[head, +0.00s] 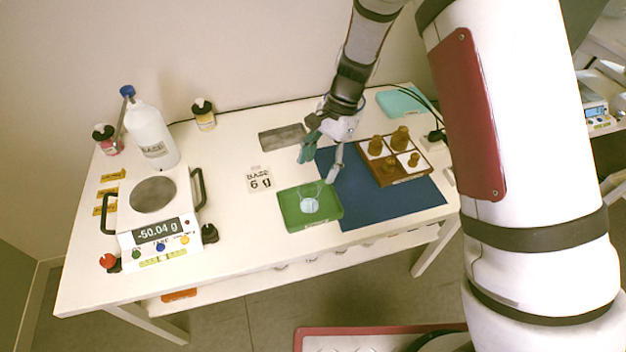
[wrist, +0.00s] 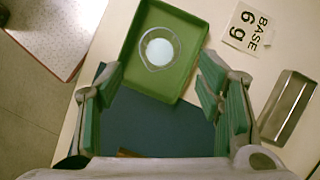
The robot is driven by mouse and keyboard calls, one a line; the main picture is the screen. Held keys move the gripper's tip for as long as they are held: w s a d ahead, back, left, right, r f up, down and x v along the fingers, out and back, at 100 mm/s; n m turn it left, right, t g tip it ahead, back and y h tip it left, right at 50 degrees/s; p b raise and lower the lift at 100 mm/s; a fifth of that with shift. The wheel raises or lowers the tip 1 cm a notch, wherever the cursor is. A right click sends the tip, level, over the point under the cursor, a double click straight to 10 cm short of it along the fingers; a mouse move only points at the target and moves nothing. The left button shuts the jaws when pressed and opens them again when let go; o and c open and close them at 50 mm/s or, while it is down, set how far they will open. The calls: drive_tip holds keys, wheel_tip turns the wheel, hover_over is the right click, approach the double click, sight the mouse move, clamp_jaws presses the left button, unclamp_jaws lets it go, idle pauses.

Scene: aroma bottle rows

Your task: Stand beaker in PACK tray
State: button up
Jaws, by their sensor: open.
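A clear glass beaker with pale blue-white contents (head: 309,205) stands inside the green tray (head: 293,222) at the front of the table. It also shows in the wrist view (wrist: 160,50), upright in the green tray (wrist: 130,75). No PACK lettering is readable on the tray. My gripper (head: 318,166) is open and empty above the dark blue mat (head: 390,205), behind the tray and apart from the beaker. In the wrist view its green-padded fingers (wrist: 166,98) are spread wide, with the beaker beyond them.
A balance (head: 152,200) reading -50.04 g stands at left, near a white wash bottle (head: 150,135) and small bottles. A "BASE 6 g" card (head: 260,179) lies beside the tray. A wooden box with brown bottles (head: 403,179) is on the mat. A grey metal tray (head: 282,138) lies behind.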

drive_tip(key=shift+v, duration=1.7)
drive_tip(key=s+d+r+n+t, duration=0.25)
drive_tip(key=s+d+r, duration=0.2)
drive_tip(key=r, duration=0.45)
drive_tip(key=s+d+r+n+t, duration=0.1)
drive_tip(key=s+d+r+n, duration=0.25)
drive_tip(key=s+r, duration=0.4)
drive_tip(key=s+d+r+n+t+h, duration=0.1)
drive_tip(key=s+d+r+n+t, duration=0.1)
drive_tip(key=s, duration=0.4)
drive_tip(key=s+d+r+n+t+h, duration=0.1)
drive_tip(key=s+d+r+h, duration=0.1)
drive_tip(key=s+d+r, duration=0.2)
drive_tip(key=shift+s+d+n+t+h, duration=0.3)
drive_tip(key=shift+s+d+n+t, duration=0.1)
drive_tip(key=shift+s+d, duration=1.2)
drive_tip(key=shift+s+a, duration=0.1)
drive_tip(key=shift+a, duration=0.05)
